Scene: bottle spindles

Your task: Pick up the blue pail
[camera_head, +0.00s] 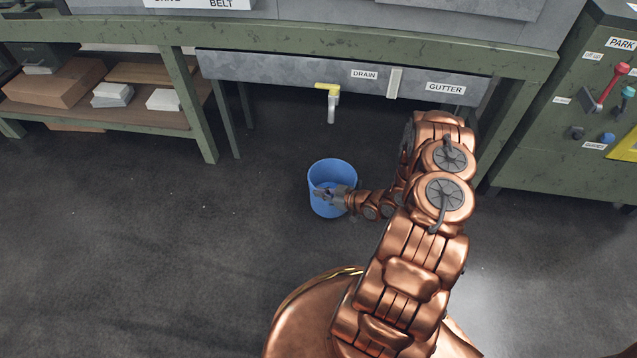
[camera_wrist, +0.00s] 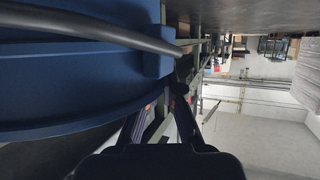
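The blue pail (camera_head: 331,167) stands upright on the dark floor in the head view, below the bench's drain spout. My gripper (camera_head: 327,194) reaches in from the right at the near side of the pail and covers part of it. In the wrist view the pail (camera_wrist: 60,75) fills the left side, very close, with a dark grey handle bar (camera_wrist: 100,30) across it. My gripper (camera_wrist: 166,97) shows two dark fingers with a gap between them at the bottom centre. I see nothing clearly held between them. Whether a finger touches the pail is hard to tell.
A green bench (camera_head: 330,38) carries a grey gutter (camera_head: 300,72) with a yellow-handled spout (camera_head: 331,105). Shelves with boxes (camera_head: 55,80) stand at left. A green control cabinet (camera_head: 570,150) with levers stands at right. The floor left of the pail is clear.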

